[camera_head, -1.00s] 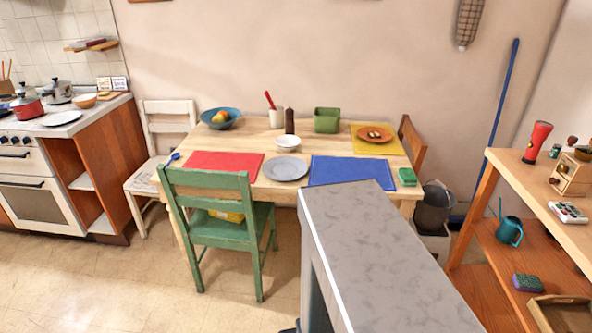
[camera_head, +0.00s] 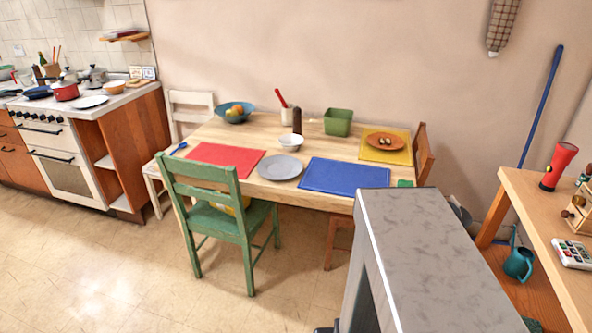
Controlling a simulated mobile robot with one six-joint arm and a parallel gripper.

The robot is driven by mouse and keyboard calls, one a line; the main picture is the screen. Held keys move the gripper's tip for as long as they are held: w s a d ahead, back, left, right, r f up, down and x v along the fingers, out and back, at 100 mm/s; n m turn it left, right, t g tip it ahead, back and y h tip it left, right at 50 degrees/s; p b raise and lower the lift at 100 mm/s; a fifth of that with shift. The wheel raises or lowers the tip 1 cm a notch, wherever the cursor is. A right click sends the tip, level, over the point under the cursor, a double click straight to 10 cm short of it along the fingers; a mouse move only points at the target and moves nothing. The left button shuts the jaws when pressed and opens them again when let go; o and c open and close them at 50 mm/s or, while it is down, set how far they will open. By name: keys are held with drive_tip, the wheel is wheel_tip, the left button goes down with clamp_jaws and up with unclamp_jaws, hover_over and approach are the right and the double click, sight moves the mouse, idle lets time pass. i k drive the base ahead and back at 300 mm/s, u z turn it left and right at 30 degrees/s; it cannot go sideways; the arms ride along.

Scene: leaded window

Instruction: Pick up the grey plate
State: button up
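The grey plate (camera_head: 280,167) lies flat and empty on the wooden table (camera_head: 265,130), near its front edge. It sits between a red placemat (camera_head: 226,160) on its left and a blue placemat (camera_head: 345,176) on its right. A white bowl (camera_head: 291,142) stands just behind it. Nothing covers the plate. My gripper is not in view.
A green chair (camera_head: 212,215) stands at the table's front left. A tall grey-topped block (camera_head: 430,240) rises in the right foreground, partly hiding the table's front right corner. A wooden shelf (camera_head: 535,210) stands at right. The floor at front left is clear.

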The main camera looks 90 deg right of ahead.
sight(278, 168)
drive_tip(key=u, duration=0.15)
drive_tip(key=k, duration=0.55)
drive_tip(key=z, duration=0.8)
drive_tip(key=i, duration=0.55)
